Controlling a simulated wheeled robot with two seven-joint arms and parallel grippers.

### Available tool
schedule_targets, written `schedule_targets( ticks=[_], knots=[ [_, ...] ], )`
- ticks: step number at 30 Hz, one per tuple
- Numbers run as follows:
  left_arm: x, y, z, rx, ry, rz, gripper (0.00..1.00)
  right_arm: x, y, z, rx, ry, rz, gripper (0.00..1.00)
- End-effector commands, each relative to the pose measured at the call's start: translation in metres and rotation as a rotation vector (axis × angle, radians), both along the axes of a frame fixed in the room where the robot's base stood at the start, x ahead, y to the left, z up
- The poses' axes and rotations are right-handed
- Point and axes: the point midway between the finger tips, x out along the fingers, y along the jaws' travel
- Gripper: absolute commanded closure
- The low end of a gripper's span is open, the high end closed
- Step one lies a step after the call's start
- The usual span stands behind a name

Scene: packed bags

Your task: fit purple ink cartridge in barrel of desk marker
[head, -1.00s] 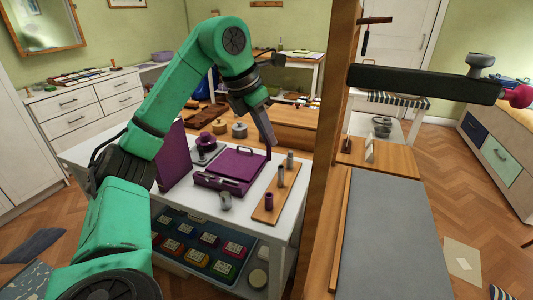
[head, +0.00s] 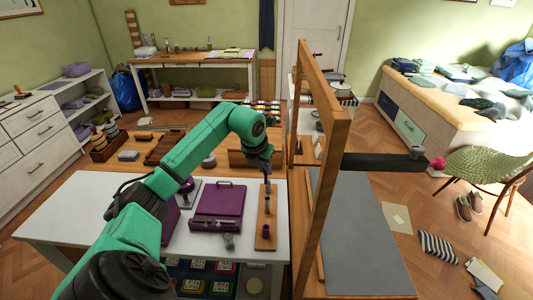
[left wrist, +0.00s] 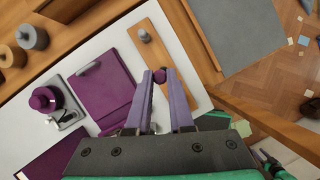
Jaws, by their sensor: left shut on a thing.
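In the left wrist view, a small dark purple piece (left wrist: 160,75), apparently the ink cartridge, sits between the fingertips (left wrist: 161,78). The fingers hide most of it. I cannot tell which of these is the marker barrel.
A purple flat case (head: 217,204) and a grey cylinder (head: 228,241) are left of the board on the white table (head: 60,215). A purple-knobbed stamp (left wrist: 42,100) stands beyond. A wooden upright frame (head: 320,160) and grey mat (head: 355,230) are right.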

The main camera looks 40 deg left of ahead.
Motion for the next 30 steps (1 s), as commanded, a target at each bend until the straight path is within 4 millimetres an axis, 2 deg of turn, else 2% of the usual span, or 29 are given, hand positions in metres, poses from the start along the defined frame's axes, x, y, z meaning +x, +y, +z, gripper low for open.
schedule_targets(
  ticks=[3,6,11,18,24,30],
  knots=[
    [0.000,0.000,-0.002,-0.001,0.000,-0.001,1.00,0.016,-0.010,0.000,-0.013,-0.024,0.000,0.45],
    [0.000,0.000,-0.002,0.000,0.000,-0.001,1.00,0.022,-0.014,0.000,-0.019,-0.034,-0.002,0.45],
    [0.000,-0.001,-0.008,0.000,0.000,-0.002,1.00,0.020,-0.017,-0.006,-0.021,-0.032,-0.002,0.45],
    [-0.001,0.000,-0.037,-0.001,0.002,-0.002,1.00,0.009,-0.011,-0.030,-0.014,-0.015,-0.003,0.45],
    [0.000,-0.001,-0.057,-0.001,0.002,-0.002,1.00,0.010,-0.004,-0.046,-0.005,-0.015,-0.003,0.45],
    [0.000,-0.001,-0.060,-0.001,0.001,-0.003,1.00,0.011,-0.004,-0.048,-0.004,-0.016,-0.002,0.45]
  ],
)
